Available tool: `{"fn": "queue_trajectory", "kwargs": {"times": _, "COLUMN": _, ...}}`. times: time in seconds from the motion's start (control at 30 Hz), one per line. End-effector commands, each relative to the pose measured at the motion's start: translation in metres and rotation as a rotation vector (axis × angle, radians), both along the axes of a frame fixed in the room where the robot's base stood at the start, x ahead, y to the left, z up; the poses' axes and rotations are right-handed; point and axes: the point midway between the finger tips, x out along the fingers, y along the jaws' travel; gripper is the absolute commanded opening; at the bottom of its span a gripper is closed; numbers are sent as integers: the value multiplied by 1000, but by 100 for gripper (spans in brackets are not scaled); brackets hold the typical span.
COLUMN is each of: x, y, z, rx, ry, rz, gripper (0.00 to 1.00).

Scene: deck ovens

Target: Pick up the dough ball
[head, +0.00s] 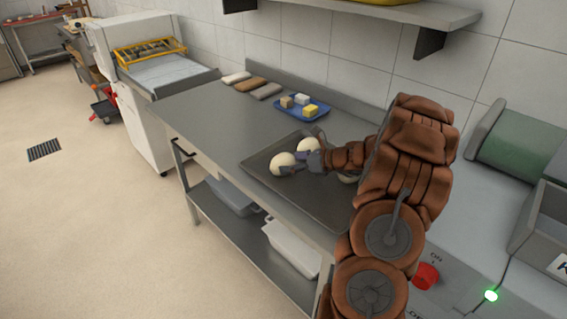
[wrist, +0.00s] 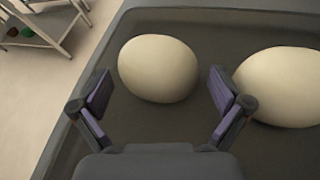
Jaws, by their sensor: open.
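A pale, round dough ball (wrist: 158,68) sits on a dark tray (wrist: 200,22). In the wrist view it lies just ahead of my gripper (wrist: 160,98), roughly between the lines of the two fingers. The fingers are spread, with nothing between the tips that I can see held. A second dough ball (wrist: 282,86) lies to the right, beyond the right finger. In the head view, my gripper (head: 289,164) is low over the tray (head: 262,163), at the near dough ball (head: 283,166). Another ball (head: 309,145) is behind it, and a third (head: 348,179) is mostly hidden by my arm.
The tray rests on a steel table (head: 210,118). A shelf (head: 400,12) hangs on the wall above. A machine (head: 150,60) stands at the table's left end.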

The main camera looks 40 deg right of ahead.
Motion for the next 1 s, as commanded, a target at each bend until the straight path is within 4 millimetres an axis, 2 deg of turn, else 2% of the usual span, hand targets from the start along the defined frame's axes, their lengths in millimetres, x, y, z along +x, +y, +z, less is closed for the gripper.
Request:
{"fn": "queue_trajectory", "kwargs": {"times": 0.23, "x": 22, "y": 14, "z": -11, "rx": 0, "ry": 1, "rz": 2, "gripper": 100}}
{"fn": "queue_trajectory", "kwargs": {"times": 0.53, "x": 25, "y": 15, "z": -12, "rx": 0, "ry": -1, "rz": 1, "gripper": 99}}
{"fn": "queue_trajectory", "kwargs": {"times": 1.0, "x": 25, "y": 15, "z": -12, "rx": 0, "ry": -1, "rz": 1, "gripper": 50}}
